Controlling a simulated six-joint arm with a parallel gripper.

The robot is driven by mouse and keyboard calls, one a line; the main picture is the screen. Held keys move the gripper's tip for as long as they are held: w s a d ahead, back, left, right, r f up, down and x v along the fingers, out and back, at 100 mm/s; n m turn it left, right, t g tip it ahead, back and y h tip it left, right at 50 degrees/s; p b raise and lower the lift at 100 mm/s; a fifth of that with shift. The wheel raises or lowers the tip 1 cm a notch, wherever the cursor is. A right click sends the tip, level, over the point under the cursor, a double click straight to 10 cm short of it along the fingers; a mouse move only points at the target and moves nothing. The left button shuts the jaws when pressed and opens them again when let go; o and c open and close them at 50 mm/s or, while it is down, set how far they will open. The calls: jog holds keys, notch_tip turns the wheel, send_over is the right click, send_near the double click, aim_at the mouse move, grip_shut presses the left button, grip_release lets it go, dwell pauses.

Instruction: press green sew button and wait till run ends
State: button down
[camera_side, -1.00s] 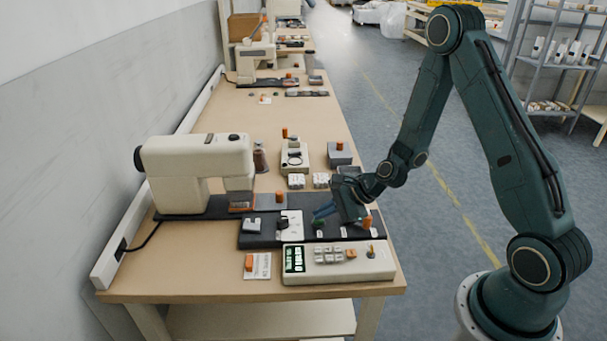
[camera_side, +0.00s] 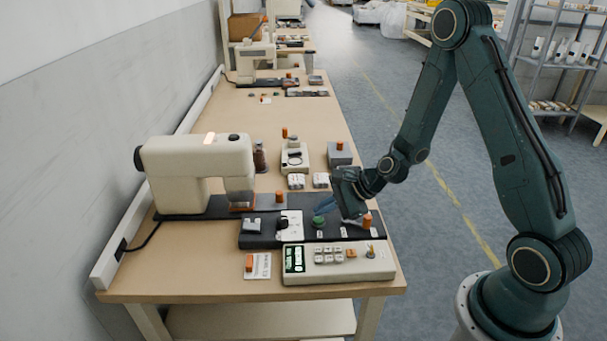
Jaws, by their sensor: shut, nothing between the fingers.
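The green button (camera_side: 319,221) stands on the dark panel in front of the sewing machine. My gripper (camera_side: 326,208) is shut and empty, with its fingertips just above and beside the button; I cannot tell whether they touch it. The white sewing machine (camera_side: 195,160) stands at the left of the bench, and a light on its top glows warm. A control box (camera_side: 340,273) with a lit green display (camera_side: 294,259) and several keys sits at the bench's front edge.
An orange knob (camera_side: 367,221) stands on the panel right of my gripper. Orange spools, a dark bottle (camera_side: 259,158) and small white and grey boxes (camera_side: 340,154) stand behind. A card (camera_side: 257,266) lies at the front left.

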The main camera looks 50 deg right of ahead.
aim_at(323, 220)
jog(key=shift+r, duration=0.15)
jog(key=shift+r, duration=2.85)
jog(key=s+a+r+n+g+h, duration=0.2)
jog(key=s+a+r+n, duration=0.2)
jog(key=s+r+n, duration=0.75)
jog(key=s+r+n+h, duration=0.1)
jog(key=s+r+n, duration=0.3)
jog(key=s, duration=0.3)
jog(key=s+r+n+h, duration=0.1)
jog(key=s+r+n, duration=0.3)
jog(key=s+n, duration=0.2)
jog(key=shift+s+d+r+g, duration=0.15)
jog(key=shift+s+d+g, duration=0.15)
jog(key=shift+s+d, duration=0.15)
